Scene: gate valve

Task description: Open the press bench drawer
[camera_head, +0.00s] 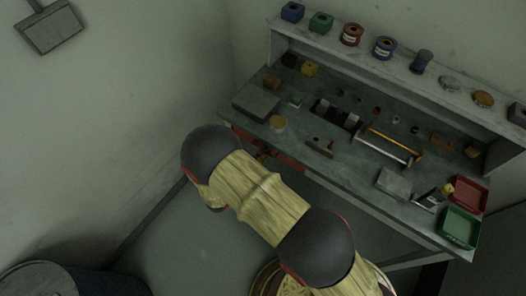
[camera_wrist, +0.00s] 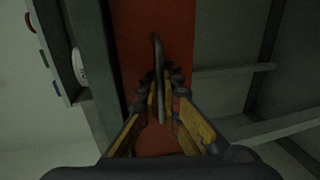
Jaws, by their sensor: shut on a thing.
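The drawer's red front (camera_head: 290,162) shows under the left part of the press bench top, partly hidden behind my arm in the head view. In the wrist view the red front (camera_wrist: 152,35) fills the middle, with a thin grey bar handle (camera_wrist: 157,52) on it. My gripper (camera_wrist: 161,88) has its fingers on both sides of the handle and is shut on it. I cannot tell how far the drawer stands out.
The bench top (camera_head: 335,172) carries a roller device (camera_head: 388,147), a red bin (camera_head: 467,193), a green bin (camera_head: 460,226) and small parts. A shelf (camera_head: 400,70) with spools stands behind. A dark drum (camera_head: 45,282) is at lower left. The floor before the bench is clear.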

